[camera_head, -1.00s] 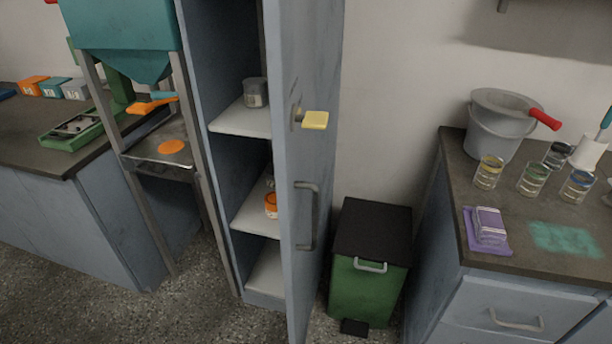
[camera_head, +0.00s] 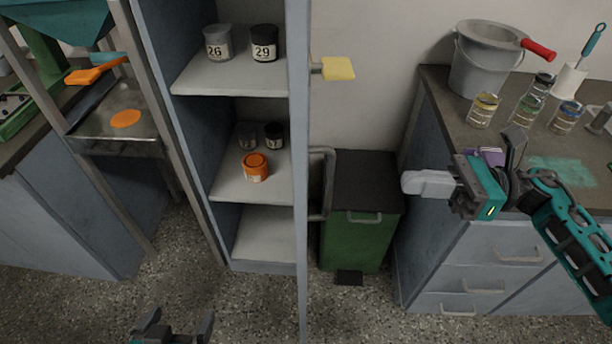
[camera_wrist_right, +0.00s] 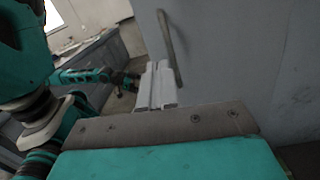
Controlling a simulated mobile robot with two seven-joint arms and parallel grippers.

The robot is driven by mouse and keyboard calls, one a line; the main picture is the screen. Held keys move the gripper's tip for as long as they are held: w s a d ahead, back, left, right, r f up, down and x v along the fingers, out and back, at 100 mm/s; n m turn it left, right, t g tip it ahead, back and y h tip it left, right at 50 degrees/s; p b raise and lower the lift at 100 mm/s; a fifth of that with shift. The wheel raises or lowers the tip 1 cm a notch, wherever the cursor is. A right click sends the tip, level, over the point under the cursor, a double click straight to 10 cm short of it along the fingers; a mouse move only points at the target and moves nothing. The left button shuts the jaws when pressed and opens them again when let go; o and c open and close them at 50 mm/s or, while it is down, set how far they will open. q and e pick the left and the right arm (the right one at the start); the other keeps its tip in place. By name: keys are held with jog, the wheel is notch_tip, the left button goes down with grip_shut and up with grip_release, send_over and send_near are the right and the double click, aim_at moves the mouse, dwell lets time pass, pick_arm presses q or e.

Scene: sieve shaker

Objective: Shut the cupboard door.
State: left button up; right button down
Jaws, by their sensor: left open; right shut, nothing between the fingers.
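The grey-blue cupboard door (camera_head: 299,150) stands open and is seen almost edge-on in the head view. The cupboard's shelves (camera_head: 245,82) lie exposed left of the door. My right gripper (camera_head: 404,184) is shut and empty, right of the door and apart from the handle in the picture. In the right wrist view, its fingers (camera_wrist_right: 157,88) are close to the door (camera_wrist_right: 235,60), with the handle (camera_wrist_right: 169,48) just beyond. My left gripper (camera_head: 178,328) is open, low at the bottom edge.
A green bin (camera_head: 352,235) with a black lid stands behind the door on the right. The right counter (camera_head: 440,115) carries a bucket (camera_head: 480,62) and several jars. Jars and an orange pot (camera_head: 256,167) stand on the shelves. Speckled floor (camera_head: 250,310) is free in front.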

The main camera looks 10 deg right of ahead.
aim_at(327, 189)
jog(key=shift+w+a+n+g+p, duration=0.3)
jog(key=shift+a+p, duration=0.25)
jog(key=shift+a, duration=1.7)
jog(key=shift+w+a+n+g+p, duration=0.15)
jog(key=shift+w+a+n+p, duration=0.3)
jog(key=shift+a, duration=1.8)
jog(key=shift+w+a+n+g+p, duration=0.3)
jog(key=shift+a+p, duration=0.3)
jog(key=shift+a, duration=1.65)
jog(key=shift+a+h, duration=0.15)
jog(key=shift+h, duration=0.15)
